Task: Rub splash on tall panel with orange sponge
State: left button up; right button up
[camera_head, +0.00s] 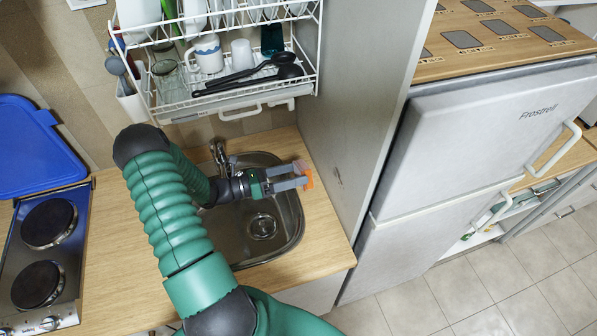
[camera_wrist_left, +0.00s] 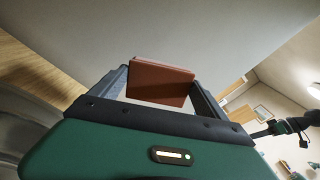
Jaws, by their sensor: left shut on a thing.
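My left gripper (camera_head: 302,177) is shut on the orange sponge (camera_head: 308,178), above the right side of the sink. In the left wrist view the sponge (camera_wrist_left: 160,80) shows as a brown-red block between the fingers. The tall grey panel (camera_head: 352,95) stands to the right of the sponge, between the sink and the fridge. It fills the upper part of the left wrist view (camera_wrist_left: 190,30). A small dark mark, perhaps the splash (camera_head: 338,177), shows on the panel to the right of the sponge. I cannot tell whether the sponge touches the panel. My right gripper is not in view.
The steel sink (camera_head: 285,235) and its tap (camera_head: 219,152) lie under my left arm. A white dish rack (camera_head: 225,100) with crockery hangs above. The fridge (camera_head: 470,130) stands right of the panel.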

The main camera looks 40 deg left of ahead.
pick_arm(q)
jog(key=shift+w+d, duration=0.2)
jog(key=shift+w, duration=0.05)
jog(key=x, duration=0.5)
jog(key=shift+w+b, duration=0.2)
jog(key=shift+b, duration=0.1)
jog(key=shift+r, duration=0.1)
jog(key=shift+x, duration=0.95)
